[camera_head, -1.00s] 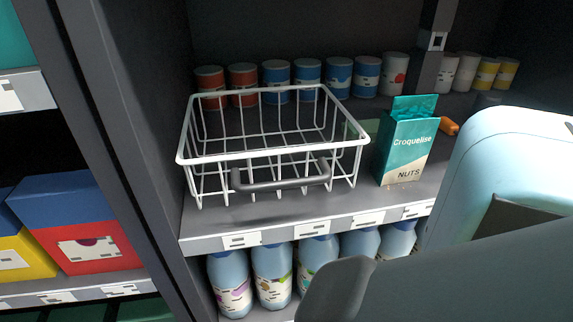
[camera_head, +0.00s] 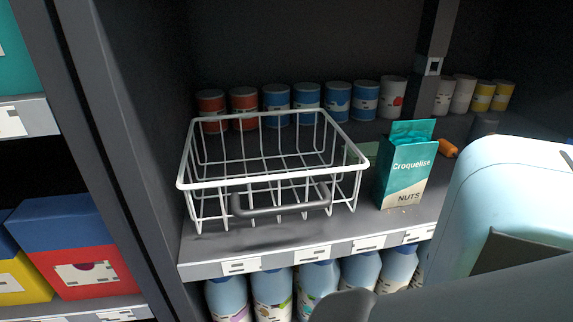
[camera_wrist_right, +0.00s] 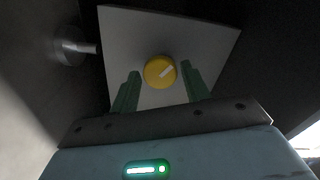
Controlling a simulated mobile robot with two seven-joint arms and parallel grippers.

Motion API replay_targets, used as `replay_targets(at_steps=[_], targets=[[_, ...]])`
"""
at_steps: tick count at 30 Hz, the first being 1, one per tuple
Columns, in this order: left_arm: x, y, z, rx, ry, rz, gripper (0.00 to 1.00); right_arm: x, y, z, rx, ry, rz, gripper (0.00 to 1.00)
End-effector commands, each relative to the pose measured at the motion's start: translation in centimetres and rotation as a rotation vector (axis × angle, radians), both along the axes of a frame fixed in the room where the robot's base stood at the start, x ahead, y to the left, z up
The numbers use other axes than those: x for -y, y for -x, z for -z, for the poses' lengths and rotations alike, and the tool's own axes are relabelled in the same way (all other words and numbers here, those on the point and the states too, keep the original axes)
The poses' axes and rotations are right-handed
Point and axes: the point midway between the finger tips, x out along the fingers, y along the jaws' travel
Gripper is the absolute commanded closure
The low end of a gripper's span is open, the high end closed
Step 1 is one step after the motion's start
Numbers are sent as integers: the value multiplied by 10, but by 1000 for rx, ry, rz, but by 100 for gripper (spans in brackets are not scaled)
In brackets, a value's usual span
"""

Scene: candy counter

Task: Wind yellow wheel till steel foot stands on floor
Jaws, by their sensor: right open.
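My right gripper (camera_wrist_right: 160,80) is open, with one green finger to the left of the wheel and one to the right. I cannot tell whether the fingers touch it. A grey metal cylinder (camera_wrist_right: 68,46) sits left of the plate; I cannot tell whether it is the steel foot. The floor cannot be made out. My left gripper is in neither view.
In the head view a white wire basket (camera_head: 265,182) with a grey handle stands on a shelf beside a teal nuts packet (camera_head: 404,165). Several cans (camera_head: 277,105) line the back. Bottles (camera_head: 318,285) stand below. Coloured boxes (camera_head: 75,230) fill the left shelf.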

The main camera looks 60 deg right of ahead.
Motion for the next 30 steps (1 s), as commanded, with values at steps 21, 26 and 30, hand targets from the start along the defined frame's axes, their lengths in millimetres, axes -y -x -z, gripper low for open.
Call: replay_targets(at_steps=[21,26,30], targets=[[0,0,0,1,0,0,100,-31,25,0,-2,0,-1,53],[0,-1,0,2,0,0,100,-38,30,0,-2,1,0,53],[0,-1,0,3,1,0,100,-39,31,0,-1,2,1,53]])
